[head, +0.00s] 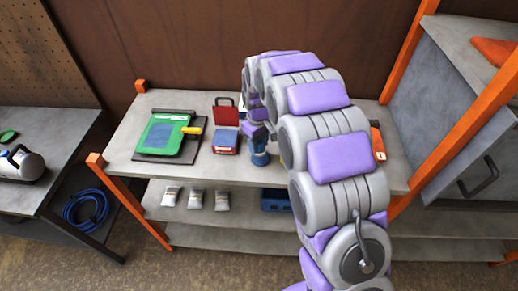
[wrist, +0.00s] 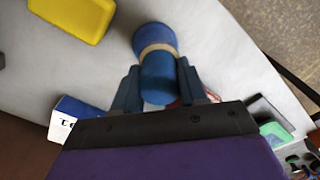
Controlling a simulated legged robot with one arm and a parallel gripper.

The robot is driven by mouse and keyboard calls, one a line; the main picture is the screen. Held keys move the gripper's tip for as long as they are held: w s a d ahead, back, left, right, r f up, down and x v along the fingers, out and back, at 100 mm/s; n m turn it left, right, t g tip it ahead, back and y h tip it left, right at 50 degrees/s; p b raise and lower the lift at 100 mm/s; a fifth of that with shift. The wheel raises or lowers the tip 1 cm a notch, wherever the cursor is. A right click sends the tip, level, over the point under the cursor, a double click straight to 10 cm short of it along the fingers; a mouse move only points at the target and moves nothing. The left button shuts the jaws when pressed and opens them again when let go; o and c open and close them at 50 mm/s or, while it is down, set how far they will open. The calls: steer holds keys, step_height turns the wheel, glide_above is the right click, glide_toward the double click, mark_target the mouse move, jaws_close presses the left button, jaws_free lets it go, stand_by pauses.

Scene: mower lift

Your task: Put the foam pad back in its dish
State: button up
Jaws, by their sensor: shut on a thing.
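My gripper (wrist: 158,88) is shut on a blue cylinder (wrist: 156,38) with a tan band, its fingers on either side of it. In the head view, a blue cylindrical thing (head: 260,157) is on the bench below my wrist; my arm partly covers the fingers. A yellow block (wrist: 72,14) lies apart from the gripper at the upper left of the wrist view. I cannot tell whether it is the foam pad. No dish can be made out clearly; my arm hides part of the bench.
A red-and-blue box (head: 225,143) and a red item (head: 226,112) stand left of my gripper. An orange item (head: 378,142) is on the right. Small packets (head: 195,198) lie on the lower shelf.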

mark_target(260, 148)
steer(key=shift+w+f, duration=0.2)
steer(key=shift+f, duration=0.1)
steer(key=f, duration=0.1)
steer(key=f+b, duration=0.1)
steer(key=f, duration=0.1)
steer(key=shift+d, duration=0.35)
steer(key=o, duration=1)
steer(key=shift+a, duration=0.2)
steer(key=shift+d+r, duration=0.1)
steer(key=shift+d, duration=0.05)
